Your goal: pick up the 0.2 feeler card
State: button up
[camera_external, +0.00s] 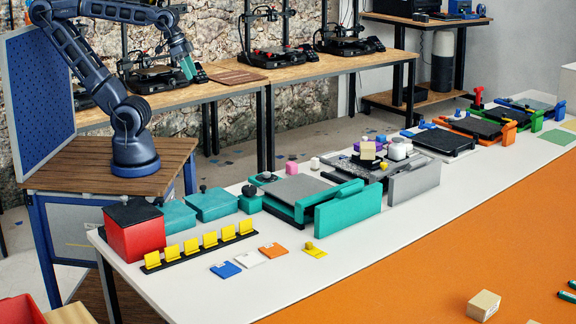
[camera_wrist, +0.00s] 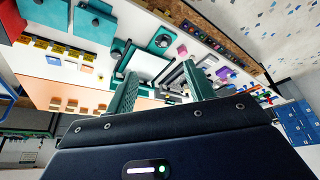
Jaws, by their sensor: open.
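Three small flat cards lie on the white table in front of the row of yellow clips: a blue card (camera_external: 225,269), a white card (camera_external: 250,258) and an orange card (camera_external: 273,249). Their markings are too small to read, so I cannot tell which is the 0.2 feeler card. My gripper (camera_external: 188,68) is raised at the upper left, well away from the cards, above the wooden bench. In the wrist view its two teal fingers (camera_wrist: 163,82) are spread apart with nothing between them.
The yellow clips (camera_external: 209,241) stand in a black strip beside a red box (camera_external: 134,231). Teal boxes (camera_external: 211,204) and a teal printer-bed unit (camera_external: 347,212) stand behind and right. A yellow piece (camera_external: 315,250) lies right of the cards. The table's front edge is clear.

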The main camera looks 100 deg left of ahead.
jog(key=shift+c, duration=0.8)
